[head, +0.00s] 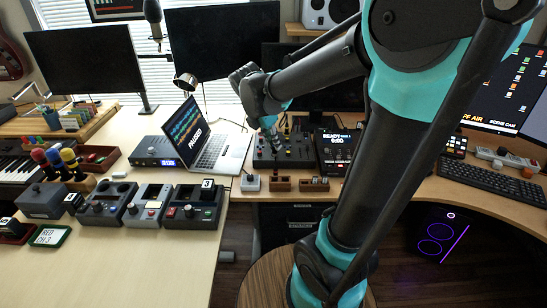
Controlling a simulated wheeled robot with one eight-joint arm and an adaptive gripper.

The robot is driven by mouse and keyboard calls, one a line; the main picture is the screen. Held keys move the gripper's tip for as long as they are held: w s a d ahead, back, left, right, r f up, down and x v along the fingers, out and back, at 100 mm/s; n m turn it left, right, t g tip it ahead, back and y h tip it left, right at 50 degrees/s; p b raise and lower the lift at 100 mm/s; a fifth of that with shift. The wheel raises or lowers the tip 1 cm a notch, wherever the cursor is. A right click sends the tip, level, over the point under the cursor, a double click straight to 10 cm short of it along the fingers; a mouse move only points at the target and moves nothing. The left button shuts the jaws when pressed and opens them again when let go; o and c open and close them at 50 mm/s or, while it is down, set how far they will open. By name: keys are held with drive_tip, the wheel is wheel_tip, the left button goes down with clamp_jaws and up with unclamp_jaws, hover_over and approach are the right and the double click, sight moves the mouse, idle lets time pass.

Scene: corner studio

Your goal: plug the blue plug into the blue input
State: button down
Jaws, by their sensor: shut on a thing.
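My gripper (268,125) points down at the left end of my arm, over the back left of a black panel with knobs and sockets (297,155). It is small in the head view and partly covered by my own wrist. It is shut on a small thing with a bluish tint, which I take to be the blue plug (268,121). The plug's tip and any contact with the panel are too small to make out. I cannot pick out the blue input among the panel's small parts.
An open laptop (222,150) stands close left of the panel. A black unit with a lit screen (336,150) stands at its right. Small holders (281,183) line the desk's front edge. Several control boxes (105,205) stand at the left. The front left desk is clear.

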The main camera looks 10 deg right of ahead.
drive_tip(key=shift+r, duration=3.2)
